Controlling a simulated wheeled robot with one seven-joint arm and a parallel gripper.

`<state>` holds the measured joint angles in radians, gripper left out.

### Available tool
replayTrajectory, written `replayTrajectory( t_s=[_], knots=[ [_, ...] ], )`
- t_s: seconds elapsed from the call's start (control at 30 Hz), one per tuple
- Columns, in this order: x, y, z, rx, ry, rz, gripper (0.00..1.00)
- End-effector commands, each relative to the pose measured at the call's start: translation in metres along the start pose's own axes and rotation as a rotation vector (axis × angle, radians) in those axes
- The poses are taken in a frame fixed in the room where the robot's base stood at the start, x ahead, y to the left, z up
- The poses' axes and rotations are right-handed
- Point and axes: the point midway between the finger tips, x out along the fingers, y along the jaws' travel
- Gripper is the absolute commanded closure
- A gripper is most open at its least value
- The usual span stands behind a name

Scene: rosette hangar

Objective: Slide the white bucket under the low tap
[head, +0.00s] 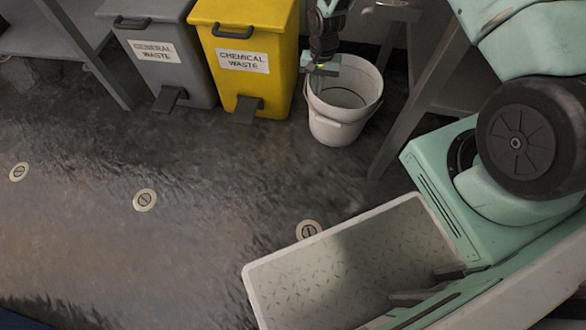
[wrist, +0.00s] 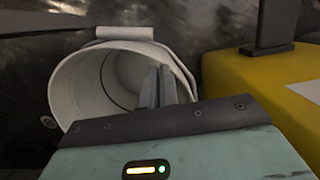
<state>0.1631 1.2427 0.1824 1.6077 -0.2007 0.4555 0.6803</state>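The white bucket (head: 340,128) stands upright on the dark floor, right of the yellow bin, in the head view. It also shows in the wrist view (wrist: 75,87), its open mouth facing the camera; the inside looks empty. My gripper (head: 322,70) is at the bucket's upper left rim in the head view. In the wrist view my gripper's fingers (wrist: 158,86) lie close together in front of the bucket's inside. My gripper's body hides the near rim, so I cannot tell whether the fingers hold it. No low tap can be made out in either view.
A yellow chemical waste bin (head: 241,62) stands close left of the bucket, with a grey general waste bin (head: 163,50) beyond it. A grey metal leg (head: 420,98) stands right of the bucket. A pale textured tray (head: 350,270) is in front. Open floor lies left.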

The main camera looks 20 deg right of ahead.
Motion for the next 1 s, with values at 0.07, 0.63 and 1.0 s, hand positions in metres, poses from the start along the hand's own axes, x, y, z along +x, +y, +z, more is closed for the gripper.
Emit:
replayTrajectory(
  t_s=[0.07,0.63,1.0],
  knots=[
    [0.005,0.011,-0.015,0.009,0.010,0.005,1.00],
    [0.000,0.013,-0.041,0.007,0.007,0.008,1.00],
    [-0.019,0.011,-0.036,0.004,0.004,0.007,1.00]
  ],
)
